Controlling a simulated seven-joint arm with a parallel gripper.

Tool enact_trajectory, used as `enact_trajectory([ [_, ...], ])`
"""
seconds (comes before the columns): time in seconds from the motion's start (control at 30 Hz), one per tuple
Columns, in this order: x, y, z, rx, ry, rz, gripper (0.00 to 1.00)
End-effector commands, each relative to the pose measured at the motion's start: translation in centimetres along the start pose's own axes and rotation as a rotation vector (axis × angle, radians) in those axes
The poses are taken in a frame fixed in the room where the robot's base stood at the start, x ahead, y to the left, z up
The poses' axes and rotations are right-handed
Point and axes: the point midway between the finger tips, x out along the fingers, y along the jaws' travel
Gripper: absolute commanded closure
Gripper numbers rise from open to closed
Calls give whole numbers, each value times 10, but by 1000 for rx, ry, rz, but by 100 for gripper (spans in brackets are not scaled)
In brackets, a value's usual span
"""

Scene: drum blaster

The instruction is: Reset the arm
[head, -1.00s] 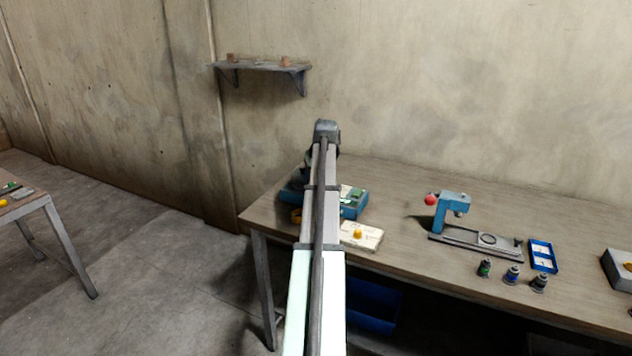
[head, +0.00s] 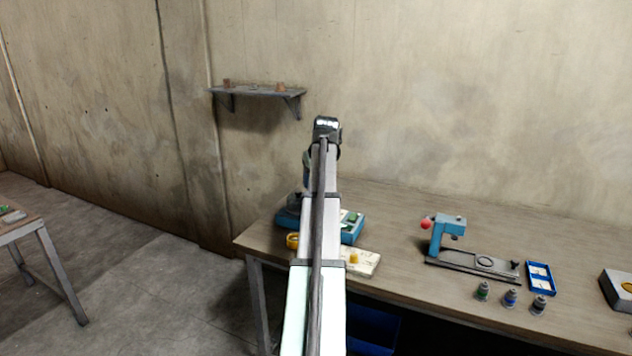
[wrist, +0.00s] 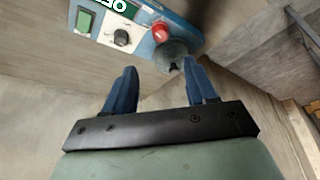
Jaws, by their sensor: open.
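My arm reaches out over the workbench (head: 400,215) in the head view, and its far end bends down behind the links. My gripper is mostly hidden by the arm there. In the wrist view my gripper (wrist: 160,70) has its two blue fingers spread apart, with nothing held between them. A blue control box (wrist: 180,18) with a green button, a black knob (wrist: 121,37) and a red button (wrist: 161,31) lies beyond the fingertips. A grey rounded piece (wrist: 172,55) shows near the right fingertip; I cannot tell whether they touch.
A blue press with a red knob (head: 447,233) stands on the bench, with several small bottles (head: 511,298) and a blue tray (head: 541,279) nearby. A wall shelf (head: 257,92) hangs behind. Another table (head: 20,229) stands left.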

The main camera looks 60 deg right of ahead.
Motion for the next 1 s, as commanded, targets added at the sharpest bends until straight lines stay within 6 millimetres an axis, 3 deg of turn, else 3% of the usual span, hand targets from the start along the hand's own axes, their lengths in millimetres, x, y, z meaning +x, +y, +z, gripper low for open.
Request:
enact_trajectory([
  [0.37,1,-1,0,-1,0,0,43],
  [0.47,8,-11,1,-8,-4,-6,43],
  [0.57,25,-36,4,-27,-14,-18,43],
  [0.67,52,-77,10,-55,-33,-36,43],
  [1.0,141,-235,57,-174,-103,-95,43],
])
